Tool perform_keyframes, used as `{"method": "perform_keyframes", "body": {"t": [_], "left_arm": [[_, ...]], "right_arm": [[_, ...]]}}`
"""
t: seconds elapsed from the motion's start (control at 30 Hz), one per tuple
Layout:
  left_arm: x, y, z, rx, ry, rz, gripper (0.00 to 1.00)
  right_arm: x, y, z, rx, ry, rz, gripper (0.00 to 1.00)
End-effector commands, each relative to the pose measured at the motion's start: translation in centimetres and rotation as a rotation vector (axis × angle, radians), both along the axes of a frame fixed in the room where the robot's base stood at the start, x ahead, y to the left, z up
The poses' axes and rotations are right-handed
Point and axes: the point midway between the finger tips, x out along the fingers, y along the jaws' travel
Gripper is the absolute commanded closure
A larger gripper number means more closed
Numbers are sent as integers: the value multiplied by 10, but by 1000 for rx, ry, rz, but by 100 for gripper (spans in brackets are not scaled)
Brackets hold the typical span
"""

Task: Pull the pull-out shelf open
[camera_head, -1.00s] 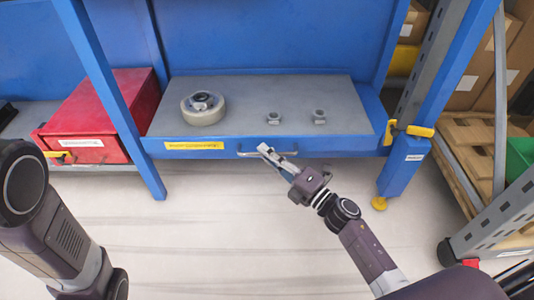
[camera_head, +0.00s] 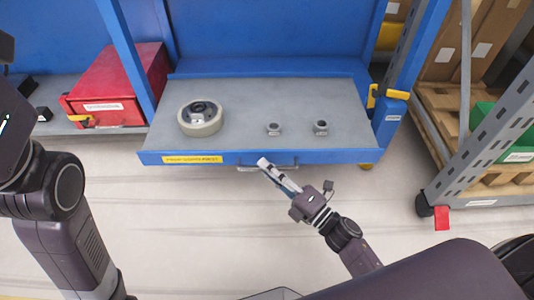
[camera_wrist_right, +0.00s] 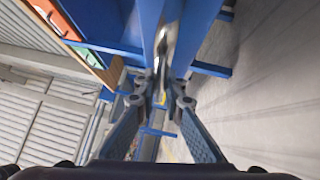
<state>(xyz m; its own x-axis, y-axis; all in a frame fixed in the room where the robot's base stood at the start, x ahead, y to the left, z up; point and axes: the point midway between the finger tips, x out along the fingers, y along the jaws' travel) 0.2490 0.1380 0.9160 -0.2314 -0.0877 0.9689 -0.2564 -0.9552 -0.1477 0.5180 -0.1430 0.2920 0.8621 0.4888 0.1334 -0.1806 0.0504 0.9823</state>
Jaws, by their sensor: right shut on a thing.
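The pull-out shelf (camera_head: 240,100) is a grey tray with a blue front edge and a yellow label. It stands out past the blue frame post (camera_head: 126,50). Its bar handle (camera_head: 290,165) is at the middle of the front edge. My right gripper (camera_head: 267,167) is shut on the handle, its arm reaching in from the lower right. In the right wrist view, the fingers (camera_wrist_right: 160,98) close around the metal bar. My left arm is at the left edge; its gripper is out of view.
On the shelf are a round wheel (camera_head: 200,117) and two small nuts (camera_head: 274,128) (camera_head: 321,127). A red box (camera_head: 112,88) stands to the left. A grey metal rack (camera_head: 470,140) with a green bin is at the right. The floor before the shelf is clear.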

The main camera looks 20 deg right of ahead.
Motion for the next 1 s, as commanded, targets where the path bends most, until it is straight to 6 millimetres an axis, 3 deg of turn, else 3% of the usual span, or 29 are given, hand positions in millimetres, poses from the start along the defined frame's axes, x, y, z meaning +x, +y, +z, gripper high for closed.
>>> {"method": "perform_keyframes", "body": {"t": [0.1, 0.33, 0.87, 0.9, 1.0], "left_arm": [[7, 0, 1, 0, 22, -1, 100], [13, 1, -3, -2, 44, -3, 100], [15, 1, -5, -2, 50, -3, 100], [15, 1, -5, -2, 50, -3, 100], [15, 1, -5, -2, 50, -3, 100]], "right_arm": [[-20, 5, 1, 0, 4, -2, 100], [-44, 11, 0, 0, 3, -3, 100], [-52, 14, -1, -1, 1, -2, 100], [-52, 14, -1, -1, 1, -2, 89], [-52, 14, -1, 0, 1, -2, 78]]}}
